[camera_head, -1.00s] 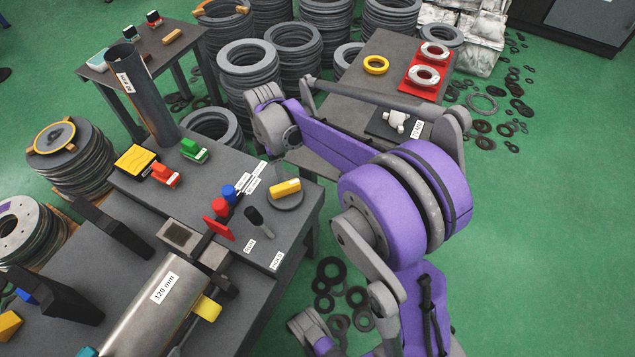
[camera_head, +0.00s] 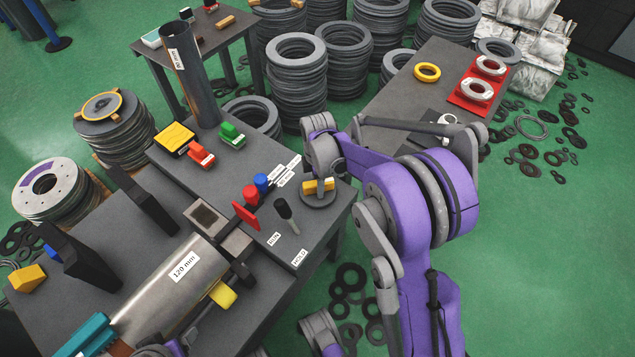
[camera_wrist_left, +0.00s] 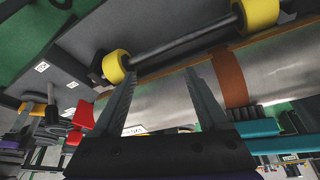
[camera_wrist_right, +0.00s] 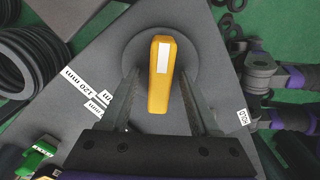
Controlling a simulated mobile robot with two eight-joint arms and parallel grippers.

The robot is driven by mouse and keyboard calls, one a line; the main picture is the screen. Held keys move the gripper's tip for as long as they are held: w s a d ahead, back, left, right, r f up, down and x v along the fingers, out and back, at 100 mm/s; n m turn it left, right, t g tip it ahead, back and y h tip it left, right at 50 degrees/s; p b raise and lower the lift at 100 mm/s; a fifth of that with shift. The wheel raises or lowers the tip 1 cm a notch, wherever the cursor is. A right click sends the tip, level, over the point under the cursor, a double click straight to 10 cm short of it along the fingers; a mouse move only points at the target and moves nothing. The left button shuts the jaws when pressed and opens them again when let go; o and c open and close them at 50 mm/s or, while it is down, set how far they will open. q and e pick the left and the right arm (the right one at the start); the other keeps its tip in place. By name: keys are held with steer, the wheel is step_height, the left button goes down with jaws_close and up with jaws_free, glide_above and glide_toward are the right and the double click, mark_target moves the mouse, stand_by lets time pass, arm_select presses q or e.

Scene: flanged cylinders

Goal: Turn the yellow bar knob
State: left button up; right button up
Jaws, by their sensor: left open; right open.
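The yellow bar knob (camera_head: 312,186) sits on a round grey dial at the right end of the workbench. In the right wrist view the knob (camera_wrist_right: 161,75) has a white stripe and points lengthwise between my fingers. My right gripper (camera_wrist_right: 160,90) is open, with one finger on each side of the knob and visible gaps; its height above the dial is hard to tell. My left gripper (camera_wrist_left: 161,78) is open and empty. It faces the steel cylinder (camera_wrist_left: 175,90) and a rod with yellow end rollers.
Beside the dial stand a black-handled lever (camera_head: 284,212), a red knob (camera_head: 250,194) and a blue knob (camera_head: 261,182). The cylinder labelled 120 mm (camera_head: 170,280) lies at the front. A tall dark tube (camera_head: 192,80) stands behind. A HOLD label (camera_wrist_right: 243,116) lies near the right finger.

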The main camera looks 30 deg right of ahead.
jaws_close()
stand_by(0.3)
steer(key=shift+m, duration=0.3)
